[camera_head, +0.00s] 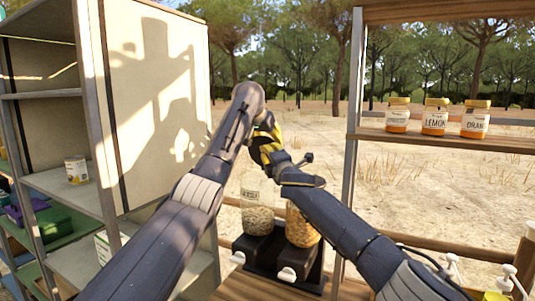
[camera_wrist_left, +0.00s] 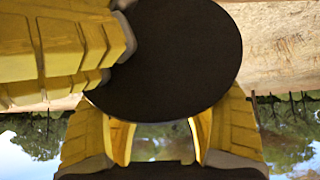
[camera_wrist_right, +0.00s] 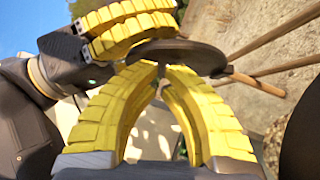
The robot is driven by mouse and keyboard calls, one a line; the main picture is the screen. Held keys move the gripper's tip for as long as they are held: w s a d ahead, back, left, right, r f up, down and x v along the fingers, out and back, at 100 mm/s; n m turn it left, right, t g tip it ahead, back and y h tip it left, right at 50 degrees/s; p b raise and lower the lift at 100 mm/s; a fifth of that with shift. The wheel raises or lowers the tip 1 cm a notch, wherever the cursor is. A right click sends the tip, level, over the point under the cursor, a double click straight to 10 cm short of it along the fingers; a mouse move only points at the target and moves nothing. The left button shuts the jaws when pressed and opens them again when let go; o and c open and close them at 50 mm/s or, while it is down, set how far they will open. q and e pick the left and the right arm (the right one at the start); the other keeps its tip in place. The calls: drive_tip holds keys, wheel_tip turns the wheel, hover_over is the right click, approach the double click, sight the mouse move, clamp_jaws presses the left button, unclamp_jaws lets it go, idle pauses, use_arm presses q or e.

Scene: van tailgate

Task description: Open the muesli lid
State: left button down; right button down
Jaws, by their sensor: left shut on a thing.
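A black round lid (camera_wrist_left: 185,60) fills the upper middle of the left wrist view; it also shows edge-on in the right wrist view (camera_wrist_right: 195,56). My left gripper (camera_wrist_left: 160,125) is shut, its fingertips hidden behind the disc. My right gripper (camera_wrist_right: 160,75) has its fingertips close together at the disc's underside, around a small dark stem; its grip is unclear. Both grippers meet above the jars in the head view, the yellow fingers (camera_head: 264,148) overlapping. A clear jar (camera_head: 257,215) with pale flakes stands below them; its label is too small to read.
A second jar (camera_head: 299,228) with orange-brown contents stands to its right, partly behind my right arm. Both sit on a black dispenser stand (camera_head: 262,258). A shelf with several orange-lidded jars (camera_head: 434,120) is at right. A pale cabinet (camera_head: 150,90) stands at left.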

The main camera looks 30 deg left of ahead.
use_arm(q)
drive_tip(key=shift+d+r, duration=0.15)
drive_tip(key=shift+r, duration=0.6)
drive_tip(key=shift+s, duration=0.1)
drive_tip(key=c, duration=1.1)
unclamp_jaws()
drive_tip(key=shift+s, duration=0.1)
drive_tip(key=o, duration=0.4)
drive_tip(key=shift+o, duration=0.3)
drive_tip(key=shift+f, duration=0.2)
drive_tip(key=shift+s, duration=0.1)
